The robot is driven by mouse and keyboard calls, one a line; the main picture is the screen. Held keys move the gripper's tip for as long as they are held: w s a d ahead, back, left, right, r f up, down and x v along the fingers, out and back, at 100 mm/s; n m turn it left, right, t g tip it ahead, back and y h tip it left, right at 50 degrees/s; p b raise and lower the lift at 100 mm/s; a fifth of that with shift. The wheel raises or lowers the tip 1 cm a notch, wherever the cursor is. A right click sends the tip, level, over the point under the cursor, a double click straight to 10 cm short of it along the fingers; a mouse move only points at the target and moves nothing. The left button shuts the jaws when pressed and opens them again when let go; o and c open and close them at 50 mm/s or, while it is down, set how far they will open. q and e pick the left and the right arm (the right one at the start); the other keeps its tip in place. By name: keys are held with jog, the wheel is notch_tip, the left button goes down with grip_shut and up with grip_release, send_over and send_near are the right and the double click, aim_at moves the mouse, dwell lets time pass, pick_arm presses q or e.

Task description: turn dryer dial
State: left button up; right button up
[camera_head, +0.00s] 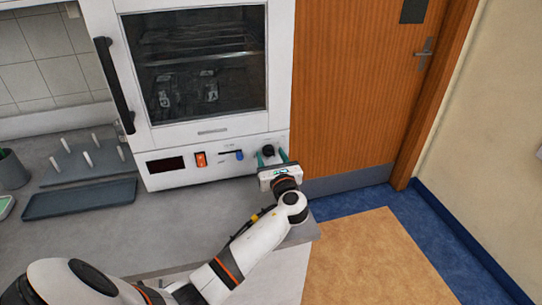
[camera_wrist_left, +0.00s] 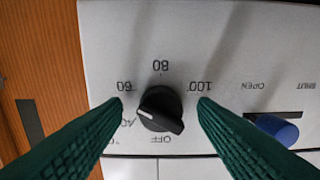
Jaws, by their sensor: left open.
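The dryer (camera_head: 212,133) is a white cabinet with a glass door, standing on the grey counter. Its black dial (camera_head: 268,151) is at the right of the front panel. In the left wrist view the dial (camera_wrist_left: 160,109) sits among upside-down marks 60, 80, 100 and OFF. Its grip bar is tilted, with a small white mark on its left part. My left gripper (camera_head: 272,156) is open, its green fingers on either side of the dial. In the left wrist view the fingertips (camera_wrist_left: 160,103) show gaps to the knob. My right gripper is not in view.
A blue knob (camera_head: 239,155), a red switch (camera_head: 201,159) and a dark display (camera_head: 166,165) are also on the panel. A dark tray (camera_head: 80,198) and a pegged rack (camera_head: 62,176) lie at left. The counter's front middle is clear. A wooden door (camera_head: 350,90) stands right.

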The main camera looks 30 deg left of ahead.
pick_arm(q)
jog(key=shift+w+a, duration=0.15)
jog(key=shift+a, duration=0.05)
jog(key=c, duration=1)
jog(key=shift+o, duration=0.2)
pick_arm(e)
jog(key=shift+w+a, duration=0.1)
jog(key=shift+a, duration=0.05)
pick_arm(q)
jog(key=shift+n, duration=0.3)
